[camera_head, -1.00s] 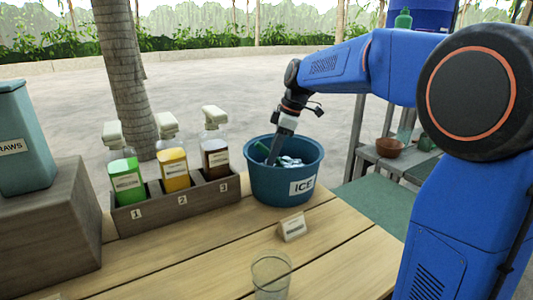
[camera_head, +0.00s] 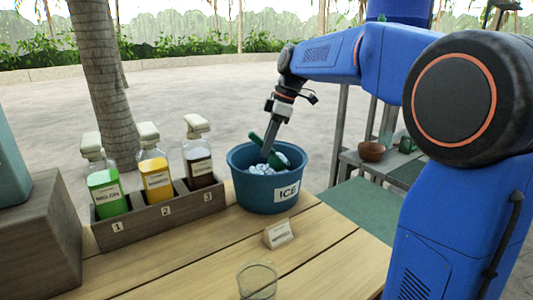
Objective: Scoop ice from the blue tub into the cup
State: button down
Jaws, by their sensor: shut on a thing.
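The blue tub (camera_head: 250,200), labelled ICE, stands on the wooden counter right of the bottles. Pale ice (camera_head: 262,170) shows inside it. My gripper (camera_head: 266,153) points down into the tub's mouth and is shut on a green scoop (camera_head: 256,139). The scoop's handle end sticks out left of the fingers, above the rim. Its other part (camera_head: 281,160) is right of the fingers, low over the ice; whether it carries ice is unclear. The clear cup (camera_head: 257,281) stands at the counter's front, nearer than the tub, cut off by the bottom edge. It looks empty.
A wooden rack (camera_head: 165,213) with green, yellow and dark bottles stands left of the tub. A grey-brown block (camera_head: 40,232) is at far left. The counter's front is otherwise mostly clear.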

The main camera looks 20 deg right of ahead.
aim_at(252, 131)
jog(key=shift+r, duration=2.55)
jog(key=shift+w+a+r+h, duration=0.1)
jog(key=shift+a+r+h, duration=0.3)
jog(key=shift+a+h, duration=0.1)
jog(key=r+h, duration=0.1)
jog(key=a+r+g+h, duration=0.1)
jog(key=a+r+h, duration=0.1)
jog(key=h, duration=0.1)
jog(key=shift+w+a, duration=0.2)
jog(key=shift+w, duration=0.15)
jog(key=shift+w+a+r+g+h, duration=0.1)
jog(key=shift+a+r+g+h, duration=0.2)
jog(key=shift+h, duration=0.2)
jog(key=shift+a+r+g+h, duration=0.1)
jog(key=shift+r+g+h, duration=0.1)
jog(key=shift+r+h, duration=0.25)
jog(key=shift+f, duration=0.1)
